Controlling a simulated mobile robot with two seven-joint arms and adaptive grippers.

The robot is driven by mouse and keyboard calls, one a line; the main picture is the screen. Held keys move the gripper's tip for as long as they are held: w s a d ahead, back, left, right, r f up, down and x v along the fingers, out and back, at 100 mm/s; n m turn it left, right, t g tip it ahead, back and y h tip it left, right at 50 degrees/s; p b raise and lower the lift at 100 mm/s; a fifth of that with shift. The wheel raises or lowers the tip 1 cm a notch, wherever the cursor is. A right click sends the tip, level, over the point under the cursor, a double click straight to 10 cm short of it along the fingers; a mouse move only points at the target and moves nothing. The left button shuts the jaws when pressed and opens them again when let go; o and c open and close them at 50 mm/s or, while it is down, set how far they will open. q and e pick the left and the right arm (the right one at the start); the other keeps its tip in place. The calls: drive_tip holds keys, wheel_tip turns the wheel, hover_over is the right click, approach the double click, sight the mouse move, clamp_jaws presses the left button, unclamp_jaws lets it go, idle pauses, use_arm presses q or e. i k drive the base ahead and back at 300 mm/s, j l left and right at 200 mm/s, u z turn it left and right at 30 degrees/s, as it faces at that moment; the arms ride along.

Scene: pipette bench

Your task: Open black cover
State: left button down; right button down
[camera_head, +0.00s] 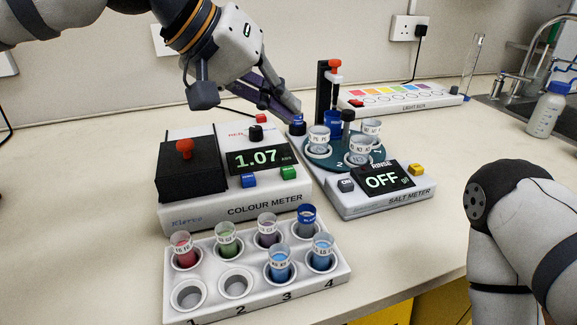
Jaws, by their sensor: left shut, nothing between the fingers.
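The black cover (190,172) sits on the left part of the white colour meter (235,212), with a red knob (185,149) on top. It looks closed, and what is under it is hidden. My left gripper (296,111) is shut and empty. It reaches over the back of the colour meter, to the right of the cover and apart from it. Its fingertips are near a small blue-topped dark piece (297,125) beside the salt meter; I cannot tell if they touch. My right arm shows at the right edge, but its gripper is out of view.
A white rack (340,275) with several coloured vials stands in front of the colour meter. The salt meter (385,200), with a turntable of cups, is to the right. A light box (405,99), bottle (546,110) and sink are behind. The bench left of the meter is clear.

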sight(186, 155)
drive_tip(key=k, duration=1)
